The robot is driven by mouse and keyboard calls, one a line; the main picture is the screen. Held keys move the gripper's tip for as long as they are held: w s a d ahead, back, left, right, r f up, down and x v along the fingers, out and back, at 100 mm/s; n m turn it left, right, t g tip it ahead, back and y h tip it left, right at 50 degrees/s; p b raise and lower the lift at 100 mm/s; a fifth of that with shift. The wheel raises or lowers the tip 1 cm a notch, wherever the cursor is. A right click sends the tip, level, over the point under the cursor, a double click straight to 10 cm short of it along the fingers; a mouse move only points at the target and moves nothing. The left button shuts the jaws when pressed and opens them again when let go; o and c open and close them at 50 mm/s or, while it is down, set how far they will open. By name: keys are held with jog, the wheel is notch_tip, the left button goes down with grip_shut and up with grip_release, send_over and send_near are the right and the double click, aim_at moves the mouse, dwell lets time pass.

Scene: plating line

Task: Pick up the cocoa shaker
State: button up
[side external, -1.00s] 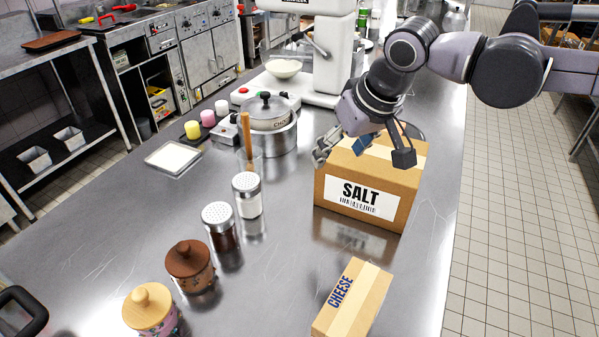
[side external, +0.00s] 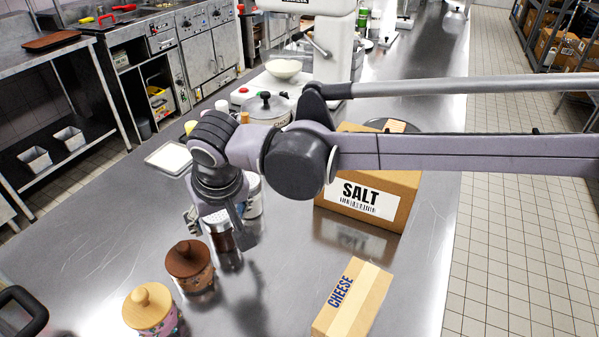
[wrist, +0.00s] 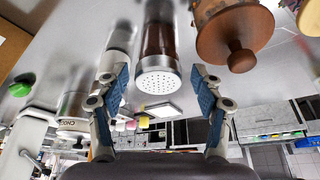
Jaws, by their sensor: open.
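The cocoa shaker (side external: 222,240), a clear jar of dark brown powder with a perforated metal lid, stands upright on the steel counter. In the side external view my gripper (side external: 214,216) is above it and partly hides its top. In the wrist view the shaker (wrist: 158,42) shows its lid toward me, between and beyond the blue pads of my gripper (wrist: 160,84). My gripper is open and empty, with a finger on each side of the lid and visible gaps to it.
A white-filled shaker (side external: 254,200) stands close beside it, partly hidden by my arm. A brown-lidded jar (side external: 190,262) is on the other side, with a pale-lidded jar (side external: 150,308) nearer. A salt box (side external: 395,200) and cheese box (side external: 360,305) stand right; the counter between is clear.

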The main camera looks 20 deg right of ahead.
jog(key=shift+x, duration=3)
jog(key=shift+w, duration=0.1)
jog(key=c, duration=1.1)
